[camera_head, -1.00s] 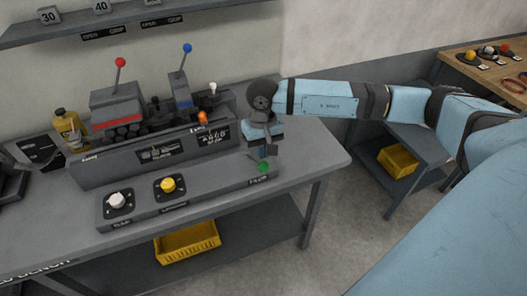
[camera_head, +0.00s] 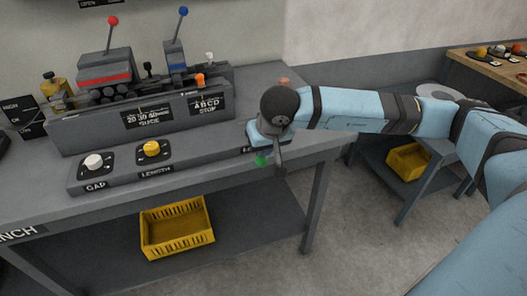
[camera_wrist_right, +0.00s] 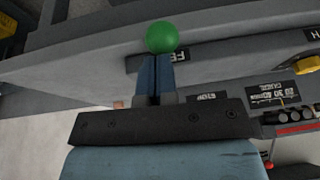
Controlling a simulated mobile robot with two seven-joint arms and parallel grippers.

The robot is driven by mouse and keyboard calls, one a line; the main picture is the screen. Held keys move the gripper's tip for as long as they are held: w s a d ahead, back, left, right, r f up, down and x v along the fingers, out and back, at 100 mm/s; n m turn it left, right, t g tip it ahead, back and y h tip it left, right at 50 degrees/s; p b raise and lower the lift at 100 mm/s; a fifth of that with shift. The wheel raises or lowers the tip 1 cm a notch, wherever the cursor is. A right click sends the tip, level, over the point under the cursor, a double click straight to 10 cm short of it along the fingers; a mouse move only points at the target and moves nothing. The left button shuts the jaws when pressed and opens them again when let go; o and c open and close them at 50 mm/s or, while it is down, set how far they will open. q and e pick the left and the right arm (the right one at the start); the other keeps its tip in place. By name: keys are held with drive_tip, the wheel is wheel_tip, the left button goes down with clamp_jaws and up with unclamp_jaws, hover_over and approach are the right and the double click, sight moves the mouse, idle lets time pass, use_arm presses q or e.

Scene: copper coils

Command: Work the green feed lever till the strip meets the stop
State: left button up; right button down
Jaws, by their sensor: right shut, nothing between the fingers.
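The green ball knob (camera_head: 261,160) of the feed lever shows at the right end of the console, in front of the lever's label. My right gripper (camera_head: 268,150) is at the knob, its fingers mostly hidden in the head view. In the right wrist view the shut, empty fingers (camera_wrist_right: 154,78) point at the green knob (camera_wrist_right: 162,37), which sits right at their tips; I cannot tell whether they touch. I cannot make out the strip's end. My left gripper is out of view.
The console carries a white gap knob (camera_head: 93,161) and a yellow length knob (camera_head: 152,149). Red (camera_head: 113,20) and blue (camera_head: 183,11) ball levers stand behind. A yellow crate (camera_head: 177,228) is on the shelf below. A copper-coloured piece (camera_head: 284,82) shows behind my right wrist.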

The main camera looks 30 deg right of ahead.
drive_tip(key=shift+s+f+b, duration=0.25)
drive_tip(key=shift+f+b, duration=0.6)
drive_tip(key=shift+f, duration=0.25)
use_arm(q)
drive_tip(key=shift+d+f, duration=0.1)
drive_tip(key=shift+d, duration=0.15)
use_arm(e)
drive_tip(key=shift+f, duration=0.15)
drive_tip(key=shift+s+a+f, duration=0.1)
drive_tip(key=shift+s, duration=0.05)
drive_tip(key=r, duration=0.1)
drive_tip(key=r+p, duration=0.1)
drive_tip(key=r, duration=0.1)
drive_tip(key=w+d+r, duration=0.1)
drive_tip(key=shift+r, duration=0.4)
use_arm(q)
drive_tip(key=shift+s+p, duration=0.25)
drive_tip(key=shift+p, duration=0.25)
use_arm(e)
drive_tip(key=s+v, duration=0.1)
drive_tip(key=v, duration=0.8)
drive_tip(key=shift+s+a+f, duration=0.25)
drive_tip(key=shift+s, duration=0.2)
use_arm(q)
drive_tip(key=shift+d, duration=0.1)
